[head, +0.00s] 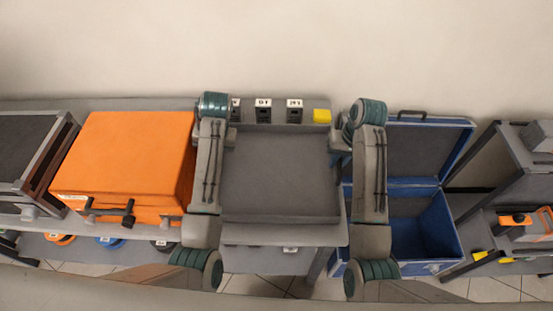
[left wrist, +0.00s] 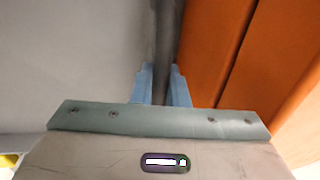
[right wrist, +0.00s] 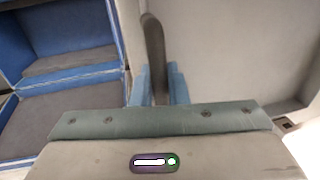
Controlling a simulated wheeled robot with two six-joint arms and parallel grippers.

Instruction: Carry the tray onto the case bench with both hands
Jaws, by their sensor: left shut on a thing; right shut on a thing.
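The grey rectangular tray (head: 280,185) is level in the middle of the head view, between my two arms, over the grey bench (head: 280,235). I cannot tell whether it touches the bench top. The tray's floor also shows in the left wrist view (left wrist: 75,60) and the right wrist view (right wrist: 225,50). In the head view my arms hide most of both fingers.
A closed orange case (head: 130,155) stands left of the tray. An open blue case (head: 425,225) stands at the right. A grey rack (head: 500,170) stands far right.

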